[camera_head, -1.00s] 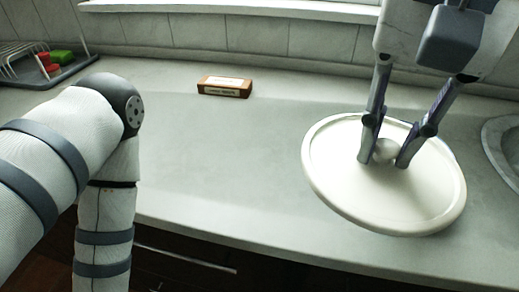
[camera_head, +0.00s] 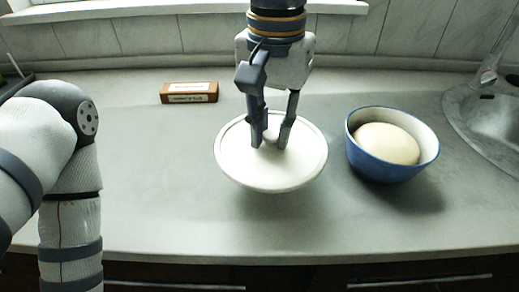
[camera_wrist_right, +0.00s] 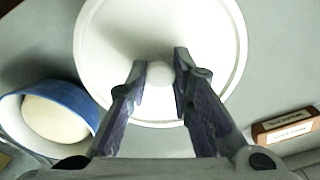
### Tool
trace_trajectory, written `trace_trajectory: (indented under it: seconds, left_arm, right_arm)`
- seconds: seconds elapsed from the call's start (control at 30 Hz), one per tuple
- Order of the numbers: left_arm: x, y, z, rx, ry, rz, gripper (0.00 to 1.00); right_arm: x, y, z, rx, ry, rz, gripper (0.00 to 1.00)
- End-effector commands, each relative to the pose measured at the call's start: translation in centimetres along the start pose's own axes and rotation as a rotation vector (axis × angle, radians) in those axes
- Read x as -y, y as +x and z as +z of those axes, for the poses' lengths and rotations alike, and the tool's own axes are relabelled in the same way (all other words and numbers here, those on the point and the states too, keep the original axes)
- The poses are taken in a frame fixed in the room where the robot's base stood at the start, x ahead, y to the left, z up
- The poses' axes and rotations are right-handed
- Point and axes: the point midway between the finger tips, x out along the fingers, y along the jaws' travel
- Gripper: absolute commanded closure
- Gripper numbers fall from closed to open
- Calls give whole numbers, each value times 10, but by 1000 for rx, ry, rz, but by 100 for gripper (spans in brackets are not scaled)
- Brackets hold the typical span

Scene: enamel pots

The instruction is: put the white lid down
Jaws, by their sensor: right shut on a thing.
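The white lid (camera_head: 240,165) is a round disc with a raised rim and a knob in its middle. My right gripper (camera_head: 270,143) is shut on the lid's knob from above. In the head view the lid hangs over the counter, roughly level; the exact gap below it is hard to tell. In the right wrist view the lid (camera_wrist_right: 205,30) fills the upper middle, with its knob (camera_wrist_right: 159,73) between the fingertips of the right gripper (camera_wrist_right: 160,78). My left arm shows at the left of the head view, but its gripper is out of view.
A blue bowl (camera_head: 375,168) holding a pale dough ball (camera_head: 388,143) stands just right of the lid. A small brown box (camera_head: 189,93) lies at the back left. A sink (camera_head: 490,115) is at the far right. The grey counter (camera_head: 150,190) is clear left of the lid.

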Motion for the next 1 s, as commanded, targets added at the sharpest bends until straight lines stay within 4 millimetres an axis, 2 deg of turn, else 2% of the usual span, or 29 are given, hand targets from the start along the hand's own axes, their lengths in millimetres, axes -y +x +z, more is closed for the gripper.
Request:
trace_trajectory:
  seconds: [0.03, 0.1, 0.27, 0.33, 0.43, 0.53, 0.83, 0.87, 0.9, 0.93, 1.0]
  left_arm:
    - [0, 8, 7, 31, 0, -1, 60]
    - [0, 13, 11, 48, 0, -2, 60]
    - [1, 18, 15, 64, 0, -3, 60]
    - [1, 22, 18, 79, -1, -3, 60]
    - [1, 22, 18, 77, -1, -3, 60]
    - [1, 22, 18, 77, -1, -3, 60]
    - [1, 20, 17, 71, -1, -3, 60]
    - [1, 20, 17, 71, -1, -3, 60]
    - [1, 20, 17, 72, -1, -3, 60]
    - [1, 20, 17, 72, -1, -3, 60]
    - [1, 20, 17, 72, -1, -3, 60]
  right_arm:
    - [7, 21, -6, 20, -2, 9, 100]
    - [14, 33, -12, 19, -1, 9, 100]
    - [24, 46, -20, 14, -1, 6, 100]
    - [30, 58, -24, 17, 0, 7, 100]
    - [28, 74, -23, 10, -1, 6, 100]
    - [28, 80, -23, 7, -1, 3, 100]
    - [28, 81, -23, 3, 0, 3, 100]
    - [28, 82, -23, 4, 0, 4, 77]
    - [28, 82, -23, 4, 0, 3, 68]
    - [28, 82, -23, 5, 0, 3, 61]
    - [28, 82, -23, 5, -1, 3, 59]
